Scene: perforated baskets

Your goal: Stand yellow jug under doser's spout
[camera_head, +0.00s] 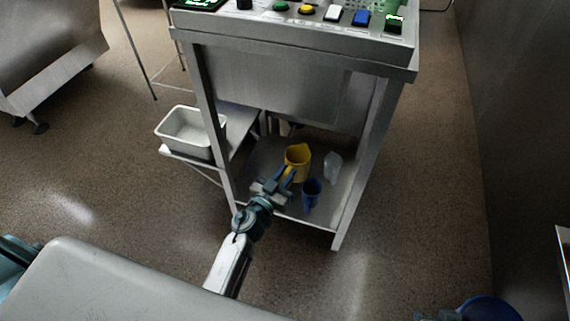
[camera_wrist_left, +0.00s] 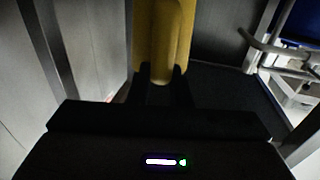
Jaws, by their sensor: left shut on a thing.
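The yellow jug (camera_head: 298,157) is at the lower shelf of the steel doser stand, below the doser's front panel (camera_head: 285,90). My left gripper (camera_head: 285,178) reaches in from the front and is shut on the jug's handle. The left wrist view shows the yellow handle (camera_wrist_left: 163,45) between the two dark fingertips. The jug looks upright; I cannot tell whether its base touches the shelf. The spout is not clearly visible. My right gripper cannot be made out clearly; only dark parts show at the bottom right edge of the head view.
A blue jug (camera_head: 311,194) and a clear jug (camera_head: 332,167) stand on the lower shelf (camera_head: 268,152), close to the right of the yellow jug. The stand's front legs flank the opening. A white tub (camera_head: 190,132) sits on a side shelf at left.

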